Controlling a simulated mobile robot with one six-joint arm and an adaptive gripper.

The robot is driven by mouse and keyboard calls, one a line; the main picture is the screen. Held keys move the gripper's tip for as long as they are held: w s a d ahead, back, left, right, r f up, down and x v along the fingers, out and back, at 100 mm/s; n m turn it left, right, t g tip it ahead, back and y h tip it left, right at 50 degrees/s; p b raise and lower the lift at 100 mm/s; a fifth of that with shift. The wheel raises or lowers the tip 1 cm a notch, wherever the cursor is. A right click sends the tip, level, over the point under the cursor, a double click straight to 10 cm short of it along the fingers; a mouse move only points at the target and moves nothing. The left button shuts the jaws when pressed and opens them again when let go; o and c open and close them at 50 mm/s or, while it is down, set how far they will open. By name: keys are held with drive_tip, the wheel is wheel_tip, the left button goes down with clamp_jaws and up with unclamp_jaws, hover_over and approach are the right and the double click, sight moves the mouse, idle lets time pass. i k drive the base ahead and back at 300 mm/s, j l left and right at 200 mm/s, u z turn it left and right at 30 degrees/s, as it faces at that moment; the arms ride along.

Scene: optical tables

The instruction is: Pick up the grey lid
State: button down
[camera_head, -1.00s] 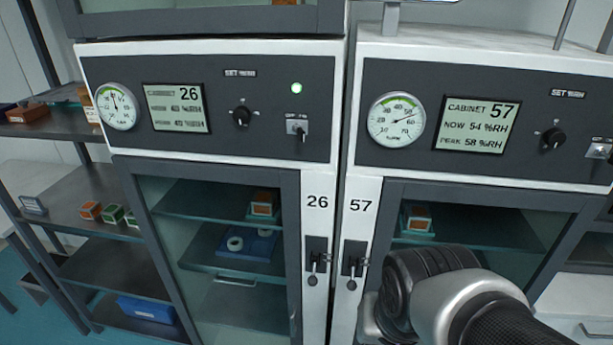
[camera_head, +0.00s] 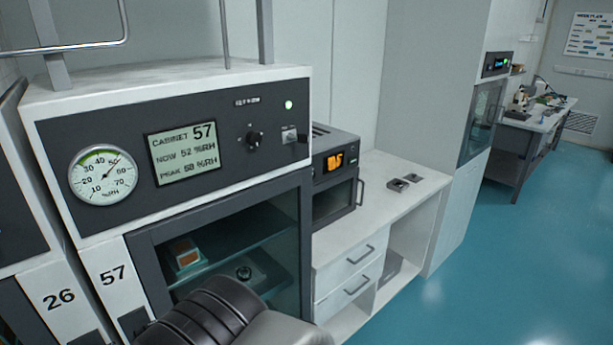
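Two small flat dark grey pieces lie close together on the white counter right of cabinet 57: the left piece (camera_head: 397,185) and the right piece (camera_head: 413,178). They are too small to tell whether either is the grey lid. My arm shows at the bottom, in front of cabinet 57, but my gripper is out of view.
Cabinet 57 (camera_head: 60,116) stands at left, its glass door closed, with a small box (camera_head: 185,254) inside. A small oven with an orange display (camera_head: 334,161) stands on the counter (camera_head: 377,211) above drawers. The blue floor (camera_head: 530,250) is clear at right. A workbench (camera_head: 530,120) stands far back.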

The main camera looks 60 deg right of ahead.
sight(411, 178)
drive_tip(key=z, duration=2.55)
drive_tip(key=i+l+z, duration=0.4)
drive_tip(key=i, duration=0.5)
drive_tip(key=i+z, duration=0.35)
drive_tip(key=i, duration=0.5)
drive_tip(key=i+u, duration=0.2)
drive_tip(key=i, duration=0.25)
drive_tip(key=i+l+u, duration=0.15)
drive_tip(key=i, duration=0.35)
drive_tip(key=i+l+u, duration=0.2)
drive_tip(key=i, duration=0.25)
drive_tip(key=i+l+u, duration=0.15)
drive_tip(key=i, duration=0.3)
drive_tip(key=i+j+u, duration=0.1)
drive_tip(key=i+u, duration=0.15)
drive_tip(key=u, duration=0.2)
drive_tip(key=i+u, duration=0.25)
drive_tip(key=u, duration=0.25)
drive_tip(key=i+l+u, duration=0.1)
drive_tip(key=u, duration=0.35)
drive_tip(key=i+l, duration=0.05)
drive_tip(key=i, duration=0.05)
